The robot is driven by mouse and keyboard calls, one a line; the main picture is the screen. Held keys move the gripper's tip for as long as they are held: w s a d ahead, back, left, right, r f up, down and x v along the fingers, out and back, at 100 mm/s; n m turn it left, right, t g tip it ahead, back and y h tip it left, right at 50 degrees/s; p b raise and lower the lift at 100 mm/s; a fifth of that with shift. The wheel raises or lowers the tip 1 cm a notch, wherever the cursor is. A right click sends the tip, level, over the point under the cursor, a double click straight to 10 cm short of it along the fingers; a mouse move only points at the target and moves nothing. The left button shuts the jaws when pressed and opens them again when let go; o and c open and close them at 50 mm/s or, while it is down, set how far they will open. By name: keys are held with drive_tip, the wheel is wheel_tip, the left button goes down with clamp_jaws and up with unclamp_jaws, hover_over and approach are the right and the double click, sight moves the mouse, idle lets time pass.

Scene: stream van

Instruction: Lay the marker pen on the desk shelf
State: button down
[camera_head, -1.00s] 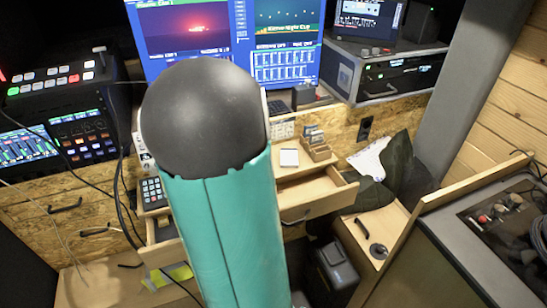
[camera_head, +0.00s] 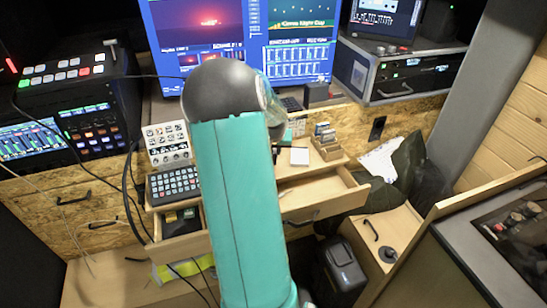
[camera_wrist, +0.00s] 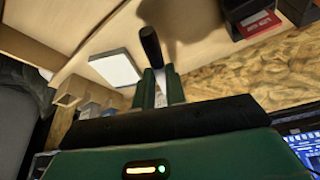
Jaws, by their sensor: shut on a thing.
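In the wrist view, my gripper (camera_wrist: 160,88) is shut on the marker pen (camera_wrist: 150,45). The pen's dark end sticks out beyond the fingers, in front of pale wood. The gripper itself is hidden behind my arm in the head view, and so is the pen. The pale wooden desk shelf (camera_head: 298,171) lies under the monitors in the head view and bears a white notepad (camera_head: 299,156). The notepad also shows in the wrist view (camera_wrist: 116,67), left of the pen. I cannot tell whether the pen touches the wood.
A small wooden card holder (camera_head: 328,147) stands right of the notepad. An open drawer (camera_head: 325,194) juts out below the shelf, and another open drawer (camera_head: 178,225) holds small items at the left. A keypad (camera_head: 174,184) and a control panel (camera_head: 167,144) lie left of my arm.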

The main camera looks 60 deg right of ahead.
sight(274, 157)
drive_tip(key=shift+w+d+f, duration=0.3)
drive_tip(key=shift+d+f, duration=0.1)
drive_tip(key=shift+f, duration=0.2)
drive_tip(key=shift+w+d+f, duration=0.3)
drive_tip(key=shift+d+f, duration=0.1)
drive_tip(key=shift+f, duration=0.15)
drive_tip(key=shift+w+d+f, duration=0.1)
drive_tip(key=shift+d+f, duration=0.05)
drive_tip(key=shift+f, duration=1.55)
drive_tip(key=shift+f, duration=0.1)
drive_tip(key=c, duration=1.4)
unclamp_jaws()
drive_tip(key=shift+c, duration=0.2)
